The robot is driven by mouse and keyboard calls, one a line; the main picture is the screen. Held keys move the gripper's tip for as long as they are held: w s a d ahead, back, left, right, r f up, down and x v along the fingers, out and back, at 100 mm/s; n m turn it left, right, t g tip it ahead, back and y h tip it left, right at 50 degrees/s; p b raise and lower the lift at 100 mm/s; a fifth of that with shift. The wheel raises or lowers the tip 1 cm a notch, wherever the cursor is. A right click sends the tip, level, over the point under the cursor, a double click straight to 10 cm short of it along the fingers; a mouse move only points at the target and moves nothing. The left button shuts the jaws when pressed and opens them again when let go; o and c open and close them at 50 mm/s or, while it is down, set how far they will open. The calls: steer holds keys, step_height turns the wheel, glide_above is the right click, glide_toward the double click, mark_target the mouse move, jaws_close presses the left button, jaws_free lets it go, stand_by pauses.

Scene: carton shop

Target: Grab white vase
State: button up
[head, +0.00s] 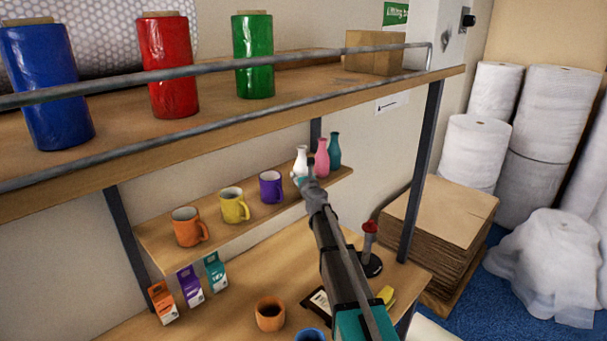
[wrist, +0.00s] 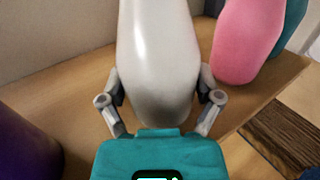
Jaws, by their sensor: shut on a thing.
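The white vase (head: 301,160) stands upright at the right part of the small middle shelf. In the wrist view the white vase (wrist: 158,60) fills the centre, between the fingers. My gripper (head: 306,177) is shut on it, low on its body; the fingers (wrist: 160,100) press on both its sides. I cannot tell whether the base of the vase touches the shelf.
A pink vase (head: 322,158) and a teal vase (head: 334,150) stand close to its right. A purple mug (head: 271,187), yellow mug (head: 234,205) and orange mug (head: 188,227) stand to its left. The upper shelf with a metal rail (head: 300,63) is overhead.

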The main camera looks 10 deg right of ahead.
mark_target(304, 169)
steer(key=shift+r, duration=0.2)
step_height(304, 169, up, 3)
steer(key=p, duration=0.3)
steer(key=s+r+p, duration=0.1)
steer(key=r+p, duration=0.1)
steer(key=s+a+r+p, duration=0.1)
steer(key=s+p, duration=0.1)
steer(key=s+r+p, duration=0.1)
steer(key=r+p, duration=0.1)
steer(key=shift+s+a+r, duration=0.25)
steer(key=shift+a+r, duration=0.05)
steer(key=shift+r, duration=0.05)
steer(key=s+a+r+p, duration=0.3)
steer(key=s+r+p, duration=0.1)
steer(key=s, duration=0.4)
steer(key=shift+s+a, duration=0.15)
steer(key=shift+s, duration=0.2)
steer(key=shift+f, duration=0.1)
